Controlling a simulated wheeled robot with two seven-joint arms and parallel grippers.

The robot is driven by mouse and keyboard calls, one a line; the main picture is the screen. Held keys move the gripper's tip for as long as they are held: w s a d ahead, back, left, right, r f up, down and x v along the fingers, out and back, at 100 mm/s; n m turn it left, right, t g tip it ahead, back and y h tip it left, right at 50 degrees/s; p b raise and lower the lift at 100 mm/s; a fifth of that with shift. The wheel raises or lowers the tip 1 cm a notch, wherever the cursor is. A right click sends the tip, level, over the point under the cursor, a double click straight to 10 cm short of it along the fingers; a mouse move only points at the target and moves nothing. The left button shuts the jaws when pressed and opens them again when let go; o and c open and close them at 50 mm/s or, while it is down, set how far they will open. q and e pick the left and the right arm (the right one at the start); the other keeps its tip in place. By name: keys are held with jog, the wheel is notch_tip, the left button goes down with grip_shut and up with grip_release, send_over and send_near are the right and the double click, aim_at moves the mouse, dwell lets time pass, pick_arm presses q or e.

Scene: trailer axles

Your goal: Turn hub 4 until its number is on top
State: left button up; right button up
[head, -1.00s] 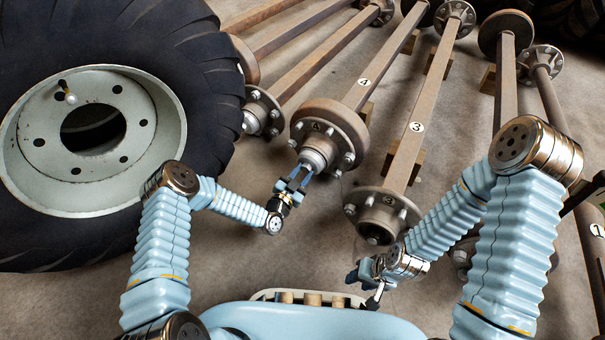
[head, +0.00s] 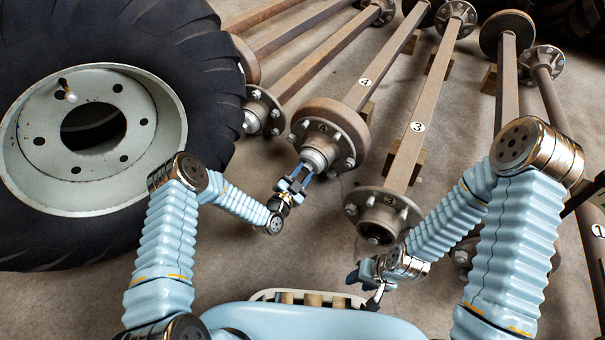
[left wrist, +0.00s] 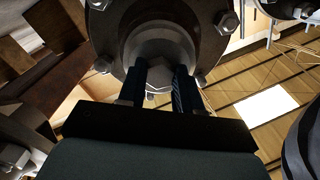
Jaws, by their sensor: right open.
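Hub 4 (head: 342,127) is a rusty round hub with studs and a pale end cap, on the near end of the axle (head: 372,78) labelled 4. Its number is on the upper face, near the top. My left gripper (head: 306,175) is at the end cap. In the left wrist view its two fingers (left wrist: 160,88) sit on either side of the hub's central nut (left wrist: 158,72) and appear to grip it. My right gripper (head: 365,284) is open and empty, in front of hub 3 and low.
Hub 3 (head: 385,213) and its axle (head: 408,150) lie just right of hub 4. Another hub (head: 264,112) is close on the left. A large tyre with a pale rim (head: 165,110) fills the left side. Bare floor (head: 240,265) lies in front.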

pick_arm(q)
jog(key=o, duration=0.5)
jog(key=shift+c, duration=0.2)
jog(key=p+v, duration=0.2)
jog(key=v, duration=1.2)
jog(key=shift+w, duration=0.1)
jog(key=s+f+n+g+y, duration=0.1)
jog(key=s+n+g+y, duration=0.2)
jog(key=s+n+g, duration=1.15)
jog(key=s+r+m+g+p, duration=0.1)
jog(key=s+r+p, duration=0.5)
jog(key=r+p, duration=0.7)
jog(key=shift+r+m+p, duration=0.2)
jog(key=shift+m+p, duration=0.15)
